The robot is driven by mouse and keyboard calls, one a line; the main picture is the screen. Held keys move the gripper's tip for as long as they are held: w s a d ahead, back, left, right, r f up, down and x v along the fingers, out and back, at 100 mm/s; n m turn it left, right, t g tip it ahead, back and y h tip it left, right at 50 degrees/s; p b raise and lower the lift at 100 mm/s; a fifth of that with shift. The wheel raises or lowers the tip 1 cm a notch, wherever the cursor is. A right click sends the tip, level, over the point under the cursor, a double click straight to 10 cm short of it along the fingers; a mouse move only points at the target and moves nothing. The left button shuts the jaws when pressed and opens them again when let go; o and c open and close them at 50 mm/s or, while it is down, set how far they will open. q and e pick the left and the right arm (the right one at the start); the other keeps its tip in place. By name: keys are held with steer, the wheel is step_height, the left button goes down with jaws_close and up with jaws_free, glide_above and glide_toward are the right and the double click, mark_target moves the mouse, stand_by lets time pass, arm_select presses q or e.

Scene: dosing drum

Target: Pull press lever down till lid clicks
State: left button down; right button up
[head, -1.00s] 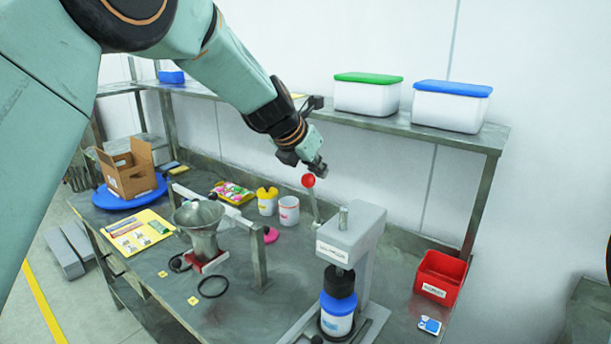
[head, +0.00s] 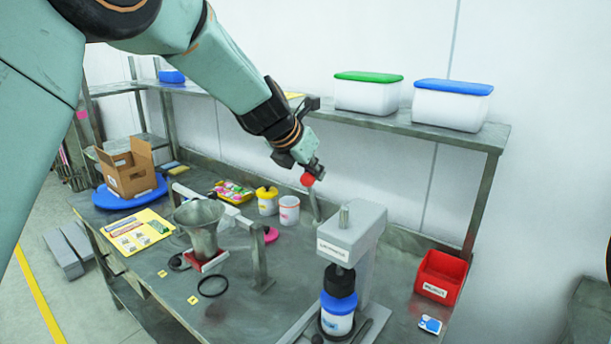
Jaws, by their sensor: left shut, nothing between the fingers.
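The grey lid press (head: 350,240) stands at the front right of the bench. Its lever (head: 315,205) rises at the left side and ends in a red ball knob (head: 307,180). A white jar with a blue lid (head: 337,312) stands under the black press head (head: 340,282). My left gripper (head: 316,173) is shut with nothing held. Its fingers are at the red knob, partly in front of it; I cannot tell whether they touch. My right gripper is not in view.
A red bin (head: 440,277) is at the right. A shelf (head: 420,128) with lidded tubs (head: 368,93) runs behind the arm.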

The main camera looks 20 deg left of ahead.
mark_target(304, 177)
arm_select(q)
steer(key=shift+s+a+f+b, duration=0.2)
steer(key=shift+s+f+b, duration=0.1)
steer(key=shift+s, duration=0.15)
steer(key=shift+s+a+f+b, duration=0.15)
steer(key=shift+s+f+b, duration=0.15)
steer(key=shift+s, duration=0.15)
steer(key=shift+s+a+f, duration=0.1)
steer(key=shift+s+a, duration=0.05)
steer(key=shift+s, duration=0.2)
steer(key=shift+s+a+f+b, duration=0.2)
steer(key=shift+s+f+b, duration=0.2)
steer(key=shift+s+b, duration=0.1)
steer(key=shift+s+a+f+b, duration=0.15)
steer(key=shift+s+f+b, duration=0.25)
steer(key=shift+s+b, duration=0.1)
steer(key=shift+s+a+f+b, duration=0.3)
steer(key=shift+s+f+b, duration=0.5)
steer(key=shift+f, duration=0.2)
